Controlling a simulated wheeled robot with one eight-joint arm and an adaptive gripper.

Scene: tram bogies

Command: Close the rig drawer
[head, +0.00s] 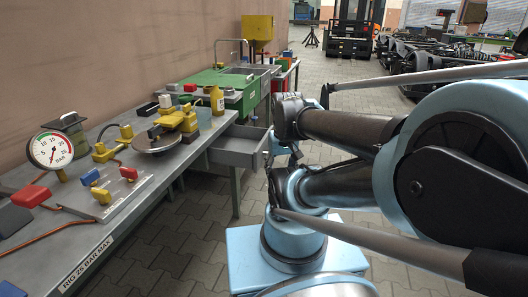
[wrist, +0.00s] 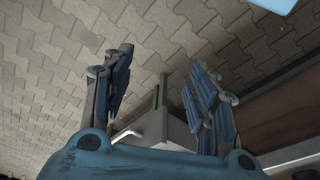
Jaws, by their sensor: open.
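The rig drawer (head: 238,150) is a grey metal box that stands pulled out from the side of the workbench, with its open top and inside showing. My gripper (head: 284,150) is at the drawer's outer end in the head view, partly hidden by my arm. In the wrist view my gripper (wrist: 162,60) has its two blue-padded fingers spread wide. A grey metal part, seemingly the drawer (wrist: 178,132), shows between and below the fingers. Nothing is held. I cannot tell whether a finger touches the drawer.
The workbench (head: 105,225) runs along the left wall with a pressure gauge (head: 52,149), a yellow-and-black device (head: 176,120), a yellow bottle (head: 217,100) and several coloured blocks. A green-topped unit (head: 225,82) stands behind.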

